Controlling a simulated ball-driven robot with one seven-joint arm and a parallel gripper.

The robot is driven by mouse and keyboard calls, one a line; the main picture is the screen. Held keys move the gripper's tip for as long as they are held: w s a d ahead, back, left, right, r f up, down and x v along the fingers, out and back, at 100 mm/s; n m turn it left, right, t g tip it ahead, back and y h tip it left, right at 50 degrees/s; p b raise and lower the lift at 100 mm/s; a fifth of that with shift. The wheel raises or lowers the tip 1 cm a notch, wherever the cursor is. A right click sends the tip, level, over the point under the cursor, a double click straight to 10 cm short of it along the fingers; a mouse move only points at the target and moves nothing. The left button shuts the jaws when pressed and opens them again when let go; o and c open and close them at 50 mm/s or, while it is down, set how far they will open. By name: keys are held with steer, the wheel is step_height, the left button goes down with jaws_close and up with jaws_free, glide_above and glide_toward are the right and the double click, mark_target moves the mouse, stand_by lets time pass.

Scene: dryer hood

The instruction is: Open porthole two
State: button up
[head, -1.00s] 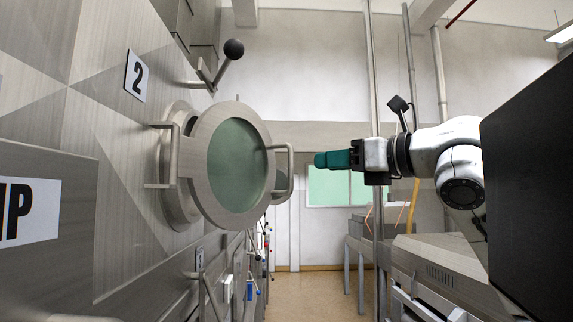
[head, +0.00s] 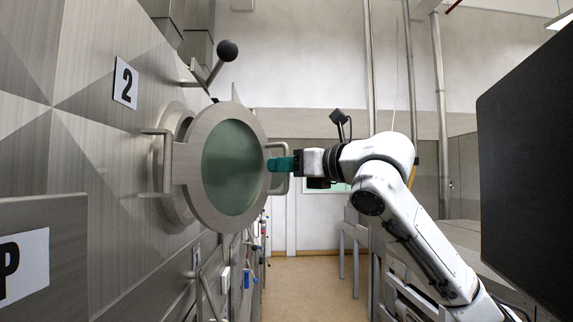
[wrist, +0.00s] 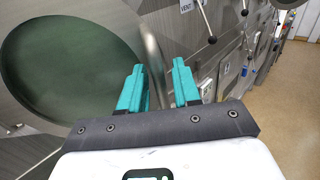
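Porthole two is a round door with greenish glass (head: 229,168) in a metal rim, on the panelled wall beside the "2" label (head: 125,82). The door disc stands out from the wall ring (head: 172,170), with a gap behind its left side. A bracket (head: 165,160) is at its left and a bar handle (head: 286,180) at its right edge. My gripper (head: 273,164) has teal fingers that overlap the handle in the head view. In the wrist view, my gripper (wrist: 160,78) shows its fingers apart, beside the door glass (wrist: 62,45). I cannot tell whether they touch the handle.
A lever with a black ball (head: 227,50) sticks out above the door. Other levers and fittings line the wall below and beyond it. The floor (head: 305,285) is clear along the aisle. A large dark panel (head: 530,160) stands close on the right.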

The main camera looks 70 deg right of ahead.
steer(key=shift+c, duration=0.2)
jaws_close()
steer(key=shift+s+f, duration=0.1)
